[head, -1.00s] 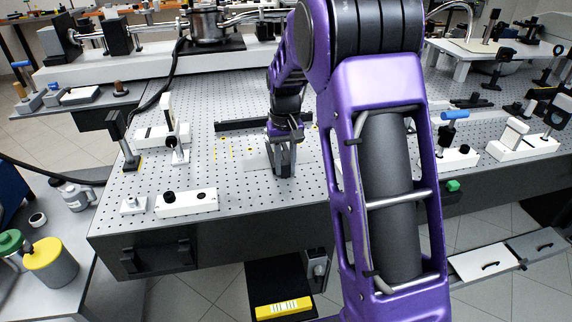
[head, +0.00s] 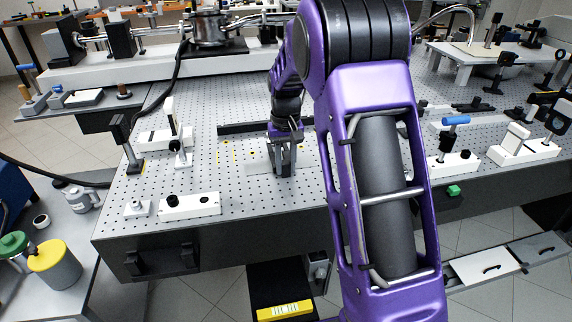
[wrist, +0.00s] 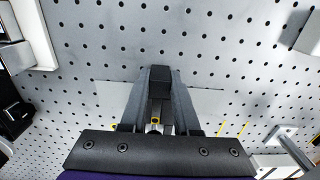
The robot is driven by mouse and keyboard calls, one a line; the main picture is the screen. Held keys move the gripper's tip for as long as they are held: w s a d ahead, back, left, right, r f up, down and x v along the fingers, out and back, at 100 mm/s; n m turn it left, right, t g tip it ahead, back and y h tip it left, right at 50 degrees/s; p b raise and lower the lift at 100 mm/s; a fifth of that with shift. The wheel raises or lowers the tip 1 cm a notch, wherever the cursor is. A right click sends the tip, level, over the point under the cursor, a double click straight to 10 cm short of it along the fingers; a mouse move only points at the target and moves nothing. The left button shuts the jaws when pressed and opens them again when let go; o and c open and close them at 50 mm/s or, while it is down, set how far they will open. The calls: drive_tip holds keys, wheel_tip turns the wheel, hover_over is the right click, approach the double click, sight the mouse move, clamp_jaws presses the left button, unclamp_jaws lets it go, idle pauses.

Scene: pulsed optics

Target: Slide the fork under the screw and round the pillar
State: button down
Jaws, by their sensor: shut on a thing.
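My gripper (head: 283,168) points down close over the perforated optical table, near its middle. In the wrist view my gripper (wrist: 158,82) is shut on a dark piece (wrist: 159,73), which looks like the fork; little of it shows between the fingers. A small yellow ring and a pale round part (wrist: 154,121) show between the finger bases; I cannot tell whether they belong to the screw or pillar. A pale flat patch (head: 256,167) lies on the table around the fingertips. I cannot pick out the screw and the pillar with certainty.
A long black rail (head: 238,128) lies just behind my gripper. Small yellow marks lie left of my gripper. Bare table surrounds it.

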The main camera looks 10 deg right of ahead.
drive_tip(key=shift+w+r+p, duration=0.1)
drive_tip(key=shift+w+p, duration=1.3)
drive_tip(key=shift+w, duration=1.15)
drive_tip(key=c, duration=0.6)
unclamp_jaws()
drive_tip(key=shift+o, duration=0.2)
wheel_tip(320, 180, up, 17)
drive_tip(key=p, duration=0.1)
drive_tip(key=shift+r+p, duration=0.15)
drive_tip(key=shift+p, duration=0.15)
